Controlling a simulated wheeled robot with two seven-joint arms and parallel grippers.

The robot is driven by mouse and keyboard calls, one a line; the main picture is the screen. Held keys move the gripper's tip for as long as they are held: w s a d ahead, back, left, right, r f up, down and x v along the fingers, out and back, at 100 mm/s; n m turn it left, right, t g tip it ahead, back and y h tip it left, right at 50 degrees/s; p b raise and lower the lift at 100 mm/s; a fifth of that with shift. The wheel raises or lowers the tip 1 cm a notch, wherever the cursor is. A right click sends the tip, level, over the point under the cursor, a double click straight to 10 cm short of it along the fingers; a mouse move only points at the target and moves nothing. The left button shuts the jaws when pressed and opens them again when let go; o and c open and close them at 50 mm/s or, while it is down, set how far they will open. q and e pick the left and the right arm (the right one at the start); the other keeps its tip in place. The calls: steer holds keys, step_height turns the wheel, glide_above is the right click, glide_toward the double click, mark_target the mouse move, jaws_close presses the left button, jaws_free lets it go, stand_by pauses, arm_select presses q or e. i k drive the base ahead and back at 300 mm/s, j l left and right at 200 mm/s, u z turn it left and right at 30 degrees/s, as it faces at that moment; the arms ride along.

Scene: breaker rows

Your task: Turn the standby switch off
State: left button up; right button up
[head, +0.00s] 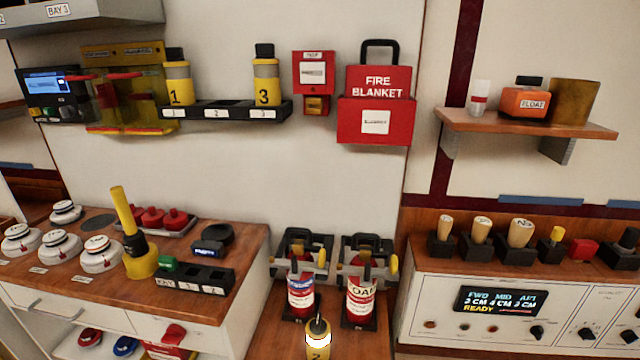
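No switch with a readable standby label shows. A unit with a blue screen (45,82) and small controls is at the upper left. Neither of my grippers is in view.
Two red extinguishers (301,297) (361,298) and a yellow canister (318,341) marked 2 stand low in the middle. A wooden counter (215,308) at the left holds white round devices (100,254) and a yellow post (123,211). A shelf (460,121) hangs above the console.

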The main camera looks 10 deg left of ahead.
mark_target(175, 333)
steer(key=k+j, duration=0.15)
steer(key=j, duration=0.25)
steer(key=k+j, duration=0.15)
steer(key=j, duration=0.25)
steer(key=k+j, duration=0.1)
steer(key=j, duration=0.3)
steer(key=k+j, duration=0.15)
steer(key=j, duration=0.25)
steer(key=k+j, duration=0.15)
steer(key=j, duration=0.3)
steer(key=k+j, duration=0.15)
steer(key=j, duration=0.25)
